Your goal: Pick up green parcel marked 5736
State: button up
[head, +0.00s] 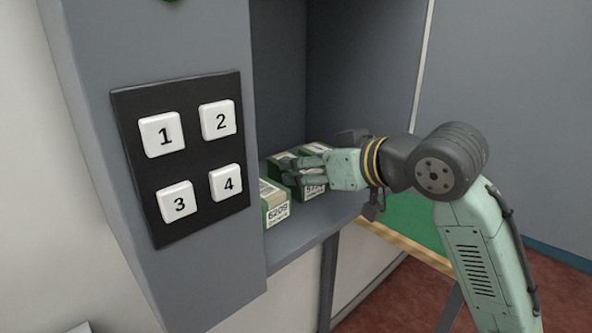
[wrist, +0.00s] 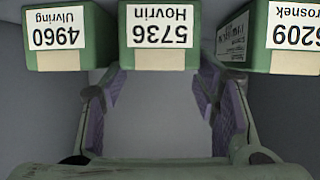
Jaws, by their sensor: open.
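The green parcel marked 5736, Hovrin (wrist: 160,57), is in the top middle of the wrist view, its white label upside down. My gripper (wrist: 160,88) is open and empty, with purple pads on its fingers. The fingertips are near the parcel's left and right lower edges; I cannot tell whether they touch. In the head view my gripper (head: 303,171) reaches into the grey compartment, among the green parcels. It partly covers them, so I cannot surely pick out 5736 there.
Parcel 4960, Ulvring (wrist: 68,60), stands left of 5736 in the wrist view. Parcel 6209 (wrist: 290,62) is close on the right; in the head view it (head: 272,189) is at the shelf's front left. A panel (head: 195,150) with buttons 1 to 4 flanks the compartment.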

jog(key=shift+x, duration=1.25)
jog(key=c, duration=1)
